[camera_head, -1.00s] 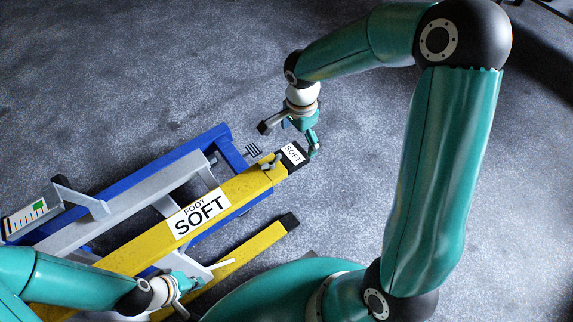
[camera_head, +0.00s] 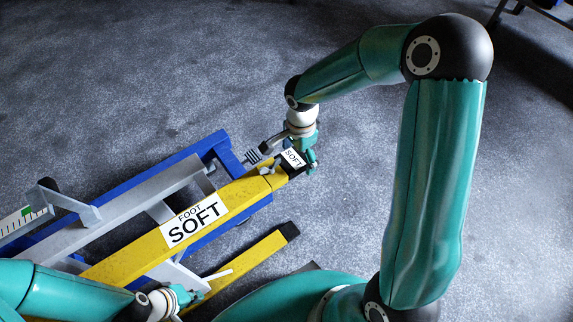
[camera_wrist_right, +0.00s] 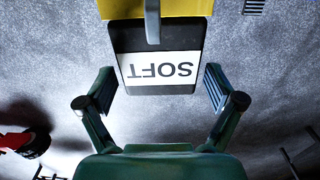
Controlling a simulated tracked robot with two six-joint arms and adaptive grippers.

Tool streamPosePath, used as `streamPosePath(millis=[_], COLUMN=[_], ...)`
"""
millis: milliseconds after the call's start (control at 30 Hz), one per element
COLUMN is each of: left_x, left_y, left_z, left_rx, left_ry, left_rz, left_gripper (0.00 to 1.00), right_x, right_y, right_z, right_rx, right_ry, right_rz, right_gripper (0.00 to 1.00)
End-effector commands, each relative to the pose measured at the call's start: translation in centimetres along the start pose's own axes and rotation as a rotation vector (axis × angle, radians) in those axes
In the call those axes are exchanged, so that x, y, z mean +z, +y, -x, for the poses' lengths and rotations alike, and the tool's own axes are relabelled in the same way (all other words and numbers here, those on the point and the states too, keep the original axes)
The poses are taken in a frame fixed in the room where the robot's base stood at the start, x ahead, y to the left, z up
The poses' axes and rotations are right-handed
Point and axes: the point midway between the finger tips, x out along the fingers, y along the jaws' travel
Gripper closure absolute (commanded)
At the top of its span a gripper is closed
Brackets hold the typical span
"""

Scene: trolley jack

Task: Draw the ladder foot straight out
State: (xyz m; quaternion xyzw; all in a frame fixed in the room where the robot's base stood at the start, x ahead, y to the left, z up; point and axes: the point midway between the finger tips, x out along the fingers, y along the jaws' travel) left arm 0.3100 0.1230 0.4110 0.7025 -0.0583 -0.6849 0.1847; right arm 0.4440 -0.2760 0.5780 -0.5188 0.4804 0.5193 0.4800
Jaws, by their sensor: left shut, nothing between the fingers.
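The ladder foot is a black end block (camera_head: 291,160) with a white SOFT label, at the right end of the yellow beam (camera_head: 125,262) marked FOOT SOFT. It also shows in the right wrist view (camera_wrist_right: 158,60), with the yellow beam beyond it. My right gripper (camera_head: 289,157) is at the black end. In the right wrist view its open fingers (camera_wrist_right: 158,92) stand on either side of the block, with a gap on each side. My left gripper (camera_head: 192,297) is shut and empty, low at the left, beside the yellow beam.
A blue beam (camera_head: 130,185) and a grey beam (camera_head: 130,203) run alongside the yellow one. A second, shorter yellow leg (camera_head: 250,258) with a black tip lies nearer. A small grey clamp handle (camera_head: 270,168) sits near the block. Bare floor (camera_head: 345,190) lies to the right.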

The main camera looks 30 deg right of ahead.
Motion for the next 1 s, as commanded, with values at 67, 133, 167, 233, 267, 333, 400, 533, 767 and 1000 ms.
streamPosePath(millis=[67, 133, 167, 233, 267, 333, 400, 533, 767, 1000], left_x=[0.0, 0.0, 0.0, 0.0, 0.0, 0.0, 0.0, 0.0, 0.0, 0.0], left_y=[0.0, 0.0, 0.0, 0.0, 0.0, 0.0, 0.0, 0.0, 0.0, 0.0], left_z=[0.0, 0.0, 0.0, 0.0, 0.0, 0.0, 0.0, 0.0, 0.0, 0.0], left_rx=[0.0, 0.0, 0.0, 0.0, 0.0, 0.0, 0.0, 0.0, 0.0, 0.0], left_ry=[0.0, 0.0, 0.0, 0.0, 0.0, 0.0, 0.0, 0.0, 0.0, 0.0], left_rz=[0.0, 0.0, 0.0, 0.0, 0.0, 0.0, 0.0, 0.0, 0.0, 0.0], left_gripper=[1.0, 1.0, 1.0, 1.0, 1.0, 1.0, 1.0, 1.0, 1.0, 1.0], right_x=[0.0, 0.0, 0.0, 0.0, 0.0, 0.0, -0.1, -0.4, -1.6, -2.8], right_y=[0.0, 0.0, 0.0, 0.0, 0.0, 0.0, 0.0, 0.0, -0.1, 0.0], right_z=[0.0, 0.0, 0.0, 0.0, 0.0, 0.1, 0.1, 0.1, 0.1, 0.1], right_rx=[0.0, 0.0, 0.0, 0.0, 0.0, -0.001, -0.001, -0.001, -0.002, -0.001], right_ry=[0.0, 0.0, 0.0, 0.0, 0.0, 0.0, 0.0, 0.0, 0.001, 0.001], right_rz=[0.0, 0.0, 0.0, 0.0, 0.0, 0.0, 0.0, -0.001, -0.002, -0.002], right_gripper=[0.28, 0.4, 0.45, 0.57, 0.62, 0.69, 0.69, 0.69, 0.69, 0.69])
